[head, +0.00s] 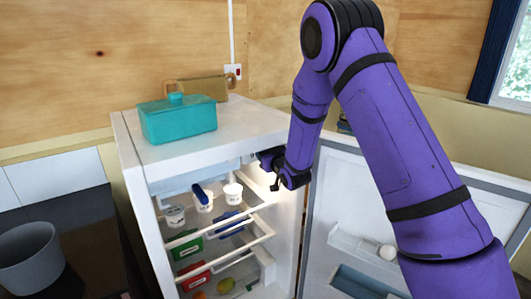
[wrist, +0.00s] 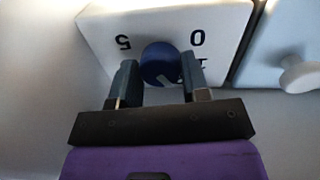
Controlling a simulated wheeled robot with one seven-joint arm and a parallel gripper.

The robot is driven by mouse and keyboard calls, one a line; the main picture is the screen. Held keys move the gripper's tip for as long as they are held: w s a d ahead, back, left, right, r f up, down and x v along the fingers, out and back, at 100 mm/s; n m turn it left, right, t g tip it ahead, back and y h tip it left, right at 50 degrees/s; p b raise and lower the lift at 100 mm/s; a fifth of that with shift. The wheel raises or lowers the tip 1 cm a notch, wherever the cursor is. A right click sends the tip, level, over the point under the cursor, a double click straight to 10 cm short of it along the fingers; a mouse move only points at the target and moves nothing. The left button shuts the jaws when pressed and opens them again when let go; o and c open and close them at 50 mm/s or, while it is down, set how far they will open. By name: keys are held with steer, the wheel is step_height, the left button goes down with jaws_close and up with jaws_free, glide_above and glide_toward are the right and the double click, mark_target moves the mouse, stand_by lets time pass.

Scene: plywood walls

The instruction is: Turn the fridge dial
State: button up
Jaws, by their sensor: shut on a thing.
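The fridge (head: 205,137) stands with its door (head: 335,200) swung open to the right. In the wrist view the dial (wrist: 158,62) is a round dark blue knob with a pale mark on its lower right, on a white box (wrist: 112,18) with the figures 5 and 0 beside it. My gripper (wrist: 160,80) has one finger on each side of the dial and is shut on it. In the head view my gripper (head: 270,172) reaches into the upper right of the fridge. The dial cannot be made out there.
Tubs (head: 233,193) and green (head: 188,247) and red (head: 193,275) boxes are on the fridge shelves, left of my gripper. A teal box (head: 178,118) stands on the fridge top. A grey pot (head: 30,258) stands on a dark counter at left.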

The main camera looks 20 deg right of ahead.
steer(key=shift+m, duration=0.5)
steer(key=o, duration=0.9)
steer(key=v, duration=1)
steer(key=shift+s+r, duration=0.1)
steer(key=shift+s, duration=0.3)
steer(key=shift+d, duration=0.1)
